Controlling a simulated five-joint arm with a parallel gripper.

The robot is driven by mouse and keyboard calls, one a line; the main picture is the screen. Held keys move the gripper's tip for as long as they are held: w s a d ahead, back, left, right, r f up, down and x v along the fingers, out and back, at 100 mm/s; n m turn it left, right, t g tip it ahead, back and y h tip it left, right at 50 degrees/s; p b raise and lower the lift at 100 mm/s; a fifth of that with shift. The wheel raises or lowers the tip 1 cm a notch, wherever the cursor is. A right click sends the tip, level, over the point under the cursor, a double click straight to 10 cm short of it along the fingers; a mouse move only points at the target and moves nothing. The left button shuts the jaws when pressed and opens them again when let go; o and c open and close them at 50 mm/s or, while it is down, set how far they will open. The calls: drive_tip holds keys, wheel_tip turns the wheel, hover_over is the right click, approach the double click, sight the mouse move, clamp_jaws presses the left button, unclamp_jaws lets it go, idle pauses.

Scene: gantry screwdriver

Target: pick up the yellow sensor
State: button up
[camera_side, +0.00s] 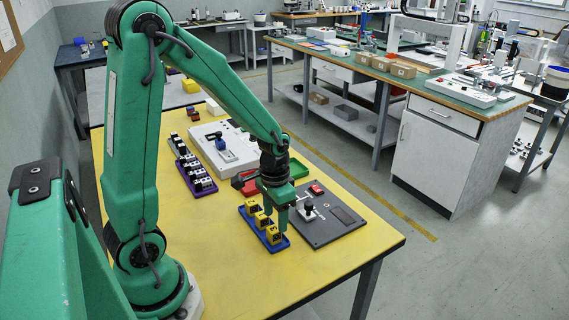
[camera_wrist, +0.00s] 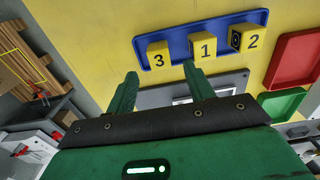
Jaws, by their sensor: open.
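Three yellow blocks stand in a row on a blue tray (camera_wrist: 178,47). In the wrist view they carry the marks 3 (camera_wrist: 158,55), 1 (camera_wrist: 201,47) and 2 (camera_wrist: 248,38). The block marked 2 also shows a dark patterned side face. In the side view the row runs from the back block (camera_side: 252,206) to the front block (camera_side: 273,235). My gripper (camera_wrist: 160,74) points down with its fingers apart and nothing between them. In the side view it hangs over or beside the tray's right edge; its exact height is hard to tell. No block is held.
A dark grey panel (camera_side: 330,226) with a red switch and a black knob lies right of the tray. A red tray (camera_wrist: 293,58) and a green tray (camera_wrist: 283,103) lie close by. The front yellow tabletop is clear.

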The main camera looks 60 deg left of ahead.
sight(275, 228)
drive_tip(key=shift+s+f, duration=0.1)
drive_tip(key=shift+f, duration=1.9)
drive_tip(key=shift+c, duration=0.2)
drive_tip(key=c, duration=1.1)
